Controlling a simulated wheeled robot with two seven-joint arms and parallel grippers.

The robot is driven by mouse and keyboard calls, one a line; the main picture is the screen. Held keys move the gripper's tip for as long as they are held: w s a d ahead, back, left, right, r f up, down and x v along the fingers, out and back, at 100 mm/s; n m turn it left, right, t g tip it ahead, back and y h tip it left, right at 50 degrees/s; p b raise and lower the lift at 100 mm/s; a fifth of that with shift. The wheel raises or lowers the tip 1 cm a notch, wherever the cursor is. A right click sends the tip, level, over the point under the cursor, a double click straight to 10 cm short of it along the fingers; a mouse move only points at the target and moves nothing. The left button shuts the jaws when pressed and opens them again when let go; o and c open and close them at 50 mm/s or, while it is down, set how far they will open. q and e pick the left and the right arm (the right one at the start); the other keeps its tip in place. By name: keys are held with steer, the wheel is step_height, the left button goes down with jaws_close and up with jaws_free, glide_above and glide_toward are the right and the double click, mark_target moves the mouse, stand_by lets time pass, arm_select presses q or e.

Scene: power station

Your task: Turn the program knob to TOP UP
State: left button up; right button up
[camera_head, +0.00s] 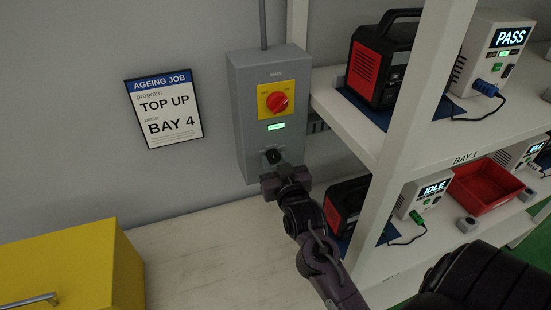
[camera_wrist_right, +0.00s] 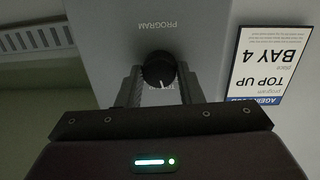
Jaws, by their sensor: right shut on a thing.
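The black program knob (camera_head: 273,156) is low on the grey control box (camera_head: 243,132) on the wall. It also shows in the right wrist view (camera_wrist_right: 158,68), which is upside down, near the word PROGRAM. Its white mark is partly visible; the position labels are too small or hidden to read. My right gripper (camera_head: 276,173) is at the box from below, and in the wrist view its two fingers (camera_wrist_right: 158,84) are closed on the knob's sides. A sign (camera_head: 164,108) reads program TOP UP, place BAY 4. My left gripper is not in view.
Above the knob are a small green display (camera_head: 276,126) and a red switch (camera_head: 278,102) on a yellow plate. A white shelf (camera_head: 358,128) with red-black units stands right of the box. A yellow case (camera_head: 75,262) is at lower left on the pale bench (camera_head: 205,260).

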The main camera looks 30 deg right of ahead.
steer(key=shift+m+p, duration=0.35)
steer(key=shift+m, duration=0.65)
steer(key=o, duration=1)
